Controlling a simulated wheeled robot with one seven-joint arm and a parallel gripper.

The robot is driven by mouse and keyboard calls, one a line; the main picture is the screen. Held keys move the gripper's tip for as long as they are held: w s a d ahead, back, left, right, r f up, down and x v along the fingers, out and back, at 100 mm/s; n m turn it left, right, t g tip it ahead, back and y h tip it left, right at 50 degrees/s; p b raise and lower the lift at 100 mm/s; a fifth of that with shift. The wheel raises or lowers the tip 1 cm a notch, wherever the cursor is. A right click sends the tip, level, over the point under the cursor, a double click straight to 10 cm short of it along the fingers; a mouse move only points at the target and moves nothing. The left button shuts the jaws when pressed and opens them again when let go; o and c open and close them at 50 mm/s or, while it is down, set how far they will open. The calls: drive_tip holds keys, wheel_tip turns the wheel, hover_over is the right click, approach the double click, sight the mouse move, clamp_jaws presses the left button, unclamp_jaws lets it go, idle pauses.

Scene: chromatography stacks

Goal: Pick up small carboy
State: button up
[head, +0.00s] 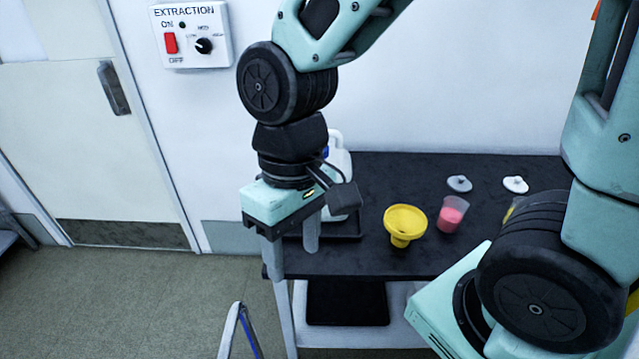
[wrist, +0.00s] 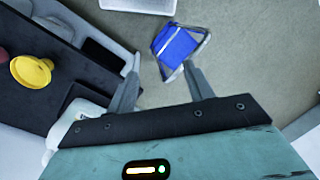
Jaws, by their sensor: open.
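The small carboy (head: 340,163) is a whitish jug with a bit of blue near its top. In the head view it stands at the left end of the black table, mostly hidden behind my wrist and gripper. In the wrist view a whitish shape at the lower left (wrist: 68,122), partly covered by my gripper body, seems to be the carboy. My gripper (head: 291,258) points down at the table's left end, in front of the carboy. Its fingers are apart with nothing between them, as the wrist view also shows (wrist: 162,72).
On the black table (head: 390,173) stand a yellow funnel (head: 405,222) and a beaker of pink liquid (head: 451,215). Two pale lids (head: 459,184) lie behind them. A blue, metal-framed object (wrist: 179,46) stands on the floor. The wall and extraction switch (head: 191,34) are behind.

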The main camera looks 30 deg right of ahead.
drive_tip(key=w+d+f+m+g+y+b, duration=0.1)
drive_tip(key=w+d+f+m+y, duration=0.15)
drive_tip(key=w+m, duration=0.3)
drive_tip(key=w+d+f+m+g+y+b, duration=0.1)
drive_tip(key=w+d+m+y, duration=0.1)
drive_tip(key=w+d+m, duration=0.3)
drive_tip(key=m+t+y+b, duration=0.2)
drive_tip(key=m+t+y, duration=0.6)
drive_tip(key=m+t, duration=0.75)
approach(325, 147)
drive_tip(key=w+a+m+g+p, duration=0.2)
drive_tip(key=w+a+g+p, duration=0.1)
drive_tip(key=shift+w+a+m+p, duration=0.15)
drive_tip(key=shift+m+p, duration=0.15)
drive_tip(key=shift+p, duration=0.05)
drive_tip(key=shift+p+x, duration=1.3)
drive_tip(key=shift+x, duration=1.4)
clamp_jaws()
drive_tip(key=shift+w+r, duration=0.1)
drive_tip(key=shift+r, duration=0.15)
